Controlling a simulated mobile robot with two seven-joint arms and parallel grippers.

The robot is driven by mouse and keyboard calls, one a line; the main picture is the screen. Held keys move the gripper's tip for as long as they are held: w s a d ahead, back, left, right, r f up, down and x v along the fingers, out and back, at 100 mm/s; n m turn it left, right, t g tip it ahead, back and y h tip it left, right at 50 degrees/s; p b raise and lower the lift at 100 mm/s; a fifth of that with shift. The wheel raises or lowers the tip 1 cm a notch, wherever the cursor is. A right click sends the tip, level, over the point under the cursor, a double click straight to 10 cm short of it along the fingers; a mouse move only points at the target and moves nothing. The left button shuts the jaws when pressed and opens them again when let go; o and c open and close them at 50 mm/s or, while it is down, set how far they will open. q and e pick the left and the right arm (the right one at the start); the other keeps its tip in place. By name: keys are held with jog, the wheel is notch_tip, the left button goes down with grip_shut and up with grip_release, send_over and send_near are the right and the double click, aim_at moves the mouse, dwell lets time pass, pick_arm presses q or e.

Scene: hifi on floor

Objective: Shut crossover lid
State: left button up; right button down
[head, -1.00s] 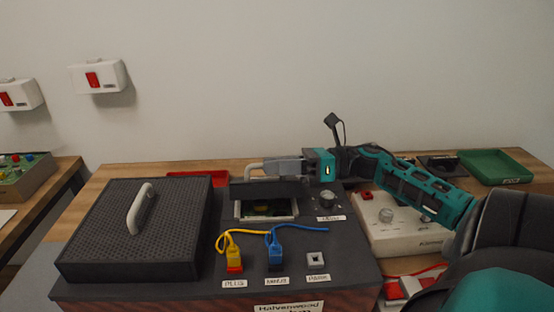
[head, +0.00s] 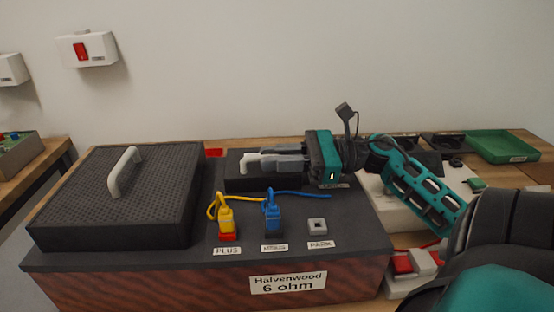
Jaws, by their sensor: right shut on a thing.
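The crossover lid (head: 235,183) is a dark panel on the top of the speaker box labelled "Halvenwood 6 ohm" (head: 210,278). It lies over the opening, which is hidden now. Whether it sits fully flush, I cannot tell. My right gripper (head: 262,162) comes in from the right, low over the lid, with its fingers shut on the lid's pale handle (head: 247,159). Part of the handle is hidden by the fingers. My left gripper is not in view.
A yellow plug (head: 225,219) and a blue plug (head: 272,217) with cables stand just in front of the lid. A grey socket (head: 317,226) is to their right. A perforated dark grille with a handle (head: 125,173) lies left. A green tray (head: 502,147) is at back right.

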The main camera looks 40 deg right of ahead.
dwell(0.3)
jog(key=c, duration=1.2)
grip_release()
jog(key=shift+w+f, duration=0.1)
jog(key=shift+o, duration=0.2)
notch_tip(320, 180, up, 20)
jog(key=p, duration=0.2)
